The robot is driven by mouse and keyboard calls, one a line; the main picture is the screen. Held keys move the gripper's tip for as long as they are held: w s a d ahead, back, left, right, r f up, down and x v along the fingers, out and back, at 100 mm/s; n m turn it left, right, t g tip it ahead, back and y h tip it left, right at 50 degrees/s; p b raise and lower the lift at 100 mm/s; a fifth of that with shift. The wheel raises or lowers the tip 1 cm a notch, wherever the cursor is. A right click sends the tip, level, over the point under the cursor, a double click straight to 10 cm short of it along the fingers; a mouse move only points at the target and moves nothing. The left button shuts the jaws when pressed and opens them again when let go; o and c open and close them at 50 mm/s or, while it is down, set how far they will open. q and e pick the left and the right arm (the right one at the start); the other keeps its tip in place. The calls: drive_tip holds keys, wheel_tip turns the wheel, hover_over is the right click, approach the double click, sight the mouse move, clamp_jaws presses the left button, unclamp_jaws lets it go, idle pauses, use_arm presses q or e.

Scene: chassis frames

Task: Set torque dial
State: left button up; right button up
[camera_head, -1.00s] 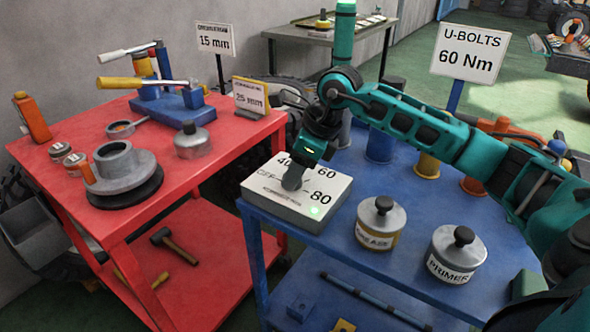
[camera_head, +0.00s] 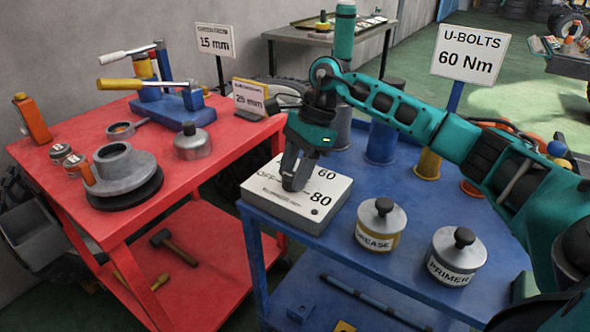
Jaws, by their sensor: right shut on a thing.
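The torque dial box (camera_head: 285,208) is a pale panel near the left corner of the blue cart. Its face shows 60, 80 and part of OFF; the 40 mark is hidden by my gripper. A small lamp near its right edge is dark. My right gripper (camera_head: 294,184) points down over the middle of the face, shut on the dial knob, which its fingers hide. The knob's pointer direction cannot be seen. A sign (camera_head: 469,55) behind the cart reads U-BOLTS 60 Nm. My left gripper is not in view.
The blue cart also bears a grease tin (camera_head: 381,225) and a primer tin (camera_head: 457,256) right of the box. Blue and yellow cylinders stand behind my right arm. A red cart (camera_head: 200,240) with a hub, bottles and tools stands at left, across a gap.

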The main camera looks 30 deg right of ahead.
drive_tip(key=shift+n, duration=0.4)
drive_tip(key=o, duration=1)
drive_tip(key=p+v, duration=0.2)
drive_tip(key=v, duration=1.1)
drive_tip(key=shift+w, duration=0.15)
drive_tip(key=shift+a, duration=0.1)
